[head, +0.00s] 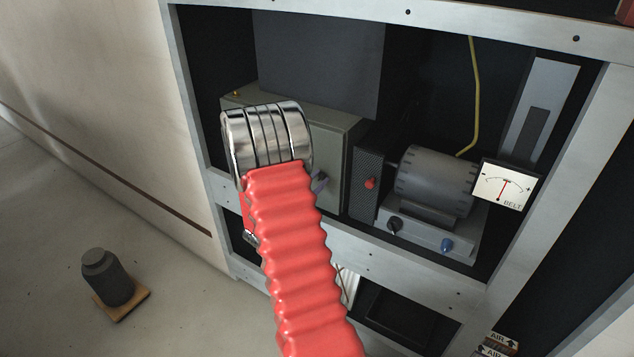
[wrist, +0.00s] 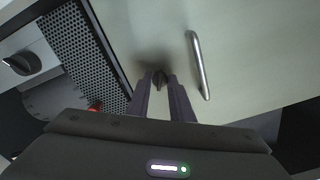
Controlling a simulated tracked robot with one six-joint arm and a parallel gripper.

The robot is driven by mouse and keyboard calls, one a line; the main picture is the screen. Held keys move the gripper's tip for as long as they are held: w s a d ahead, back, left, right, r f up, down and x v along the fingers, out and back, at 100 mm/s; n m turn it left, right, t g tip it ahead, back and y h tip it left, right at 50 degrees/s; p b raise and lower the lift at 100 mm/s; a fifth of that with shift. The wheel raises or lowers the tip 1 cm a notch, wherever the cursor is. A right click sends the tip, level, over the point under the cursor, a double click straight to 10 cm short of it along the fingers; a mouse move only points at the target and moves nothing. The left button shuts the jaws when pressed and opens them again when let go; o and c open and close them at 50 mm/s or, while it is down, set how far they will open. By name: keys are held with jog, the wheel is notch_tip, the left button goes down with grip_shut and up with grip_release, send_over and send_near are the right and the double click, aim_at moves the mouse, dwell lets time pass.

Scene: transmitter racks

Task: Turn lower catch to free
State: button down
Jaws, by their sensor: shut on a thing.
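In the wrist view a small dark catch (wrist: 159,76) sits on the pale grey-green door of a box. My gripper (wrist: 159,85) has its two dark fingers on either side of this catch, shut on it. The catch's exact angle is hard to tell between the fingers. In the head view my red-sleeved arm reaches to the grey-green box (head: 335,150) in the rack. My arm covers much of the box's front there, and the catch cannot be made out clearly.
A metal bar handle (wrist: 199,65) stands out from the door beside my fingers. Next to the box are a perforated panel with a red knob (head: 370,184), a grey motor (head: 436,180) and a BELT meter (head: 506,187). The rack's frame (head: 375,260) runs below.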

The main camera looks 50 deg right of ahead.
jog(key=n, duration=0.5)
jog(key=shift+s+f+n, duration=0.1)
jog(key=shift+f+n, duration=0.15)
jog(key=shift+n, duration=0.15)
jog(key=c, duration=1.9)
grip_release()
jog(key=shift+c, duration=0.2)
jog(key=o, duration=0.4)
jog(key=shift+r, duration=0.15)
jog(key=a, duration=0.9)
jog(key=s+a, duration=0.1)
jog(key=a, duration=0.3)
jog(key=shift+a, duration=0.4)
